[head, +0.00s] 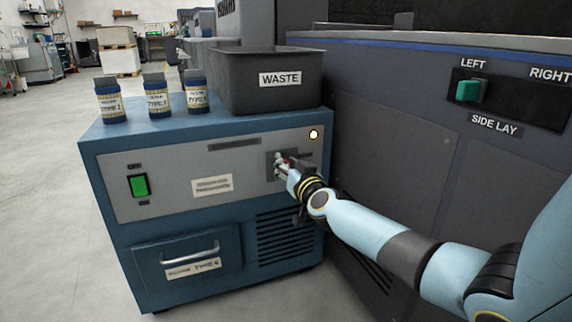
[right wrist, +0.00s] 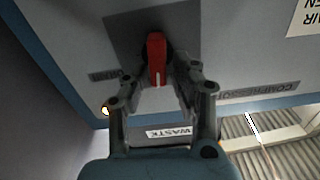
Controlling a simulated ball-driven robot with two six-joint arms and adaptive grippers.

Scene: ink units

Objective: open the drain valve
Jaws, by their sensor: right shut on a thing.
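The drain valve handle is a small red lever (right wrist: 156,52) with a white line, set on a dark grey plate on the front panel of the blue unit. My right gripper (right wrist: 157,82) is shut on the lever, one finger on each side. In the head view my right gripper (head: 283,167) reaches in from the right to the dark plate (head: 270,158) at the panel's right end. There it hides most of the lever. How far the valve is turned I cannot tell. My left gripper is not in view.
The blue cabinet (head: 100,185) carries several blue jars and a black WASTE bin (head: 243,85) on top. A green switch (head: 139,186) is on its panel and a drawer handle (head: 192,252) below. A dark machine (head: 400,130) stands close on the right. Floor at left is clear.

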